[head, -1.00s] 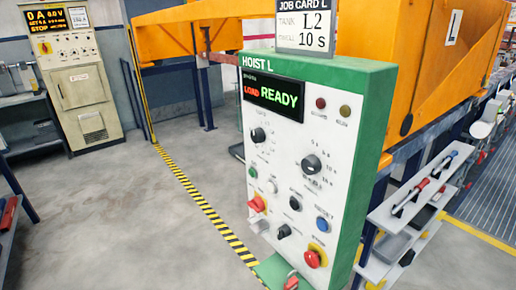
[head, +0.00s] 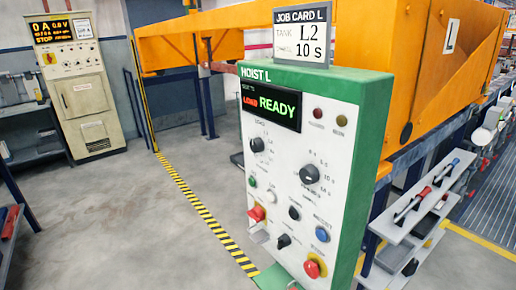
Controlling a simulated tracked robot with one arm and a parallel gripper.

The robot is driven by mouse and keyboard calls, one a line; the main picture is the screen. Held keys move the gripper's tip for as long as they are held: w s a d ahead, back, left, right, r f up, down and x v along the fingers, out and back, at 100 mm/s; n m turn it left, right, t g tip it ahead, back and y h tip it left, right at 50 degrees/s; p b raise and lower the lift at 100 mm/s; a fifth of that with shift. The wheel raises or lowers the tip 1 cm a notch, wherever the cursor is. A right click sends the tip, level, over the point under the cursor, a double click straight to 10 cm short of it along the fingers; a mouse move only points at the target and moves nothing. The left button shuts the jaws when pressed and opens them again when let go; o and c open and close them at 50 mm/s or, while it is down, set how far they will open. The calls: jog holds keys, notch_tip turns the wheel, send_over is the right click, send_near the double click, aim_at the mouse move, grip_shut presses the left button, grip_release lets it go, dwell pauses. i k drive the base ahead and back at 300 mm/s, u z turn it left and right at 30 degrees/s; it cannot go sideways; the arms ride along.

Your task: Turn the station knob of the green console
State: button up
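The green console (head: 372,130), headed HOIST L, stands upright in the middle, its white front panel facing me. Its display (head: 271,104) reads LOAD in red and READY in green. A black knob (head: 257,144) sits at the panel's upper left; its small label is too blurred to read, so I cannot be sure it is the station knob. A larger black knob (head: 310,173) at right has a scale that seems marked in seconds. A job card (head: 302,35) on top reads JOB CARD L, L2 and 10 S. My gripper is not in view.
Lower on the panel are a red knob (head: 256,213), a blue button (head: 322,234) and a red stop button (head: 312,269). An orange hoist beam (head: 400,50) stands behind. A shelf with tools (head: 413,210) is at right. Open floor (head: 130,225) lies left.

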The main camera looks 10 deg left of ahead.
aim_at(256, 144)
jog(key=z, duration=2.2)
jog(key=k, duration=1.15)
jog(key=u, duration=1.95)
jog(key=i, duration=1.05)
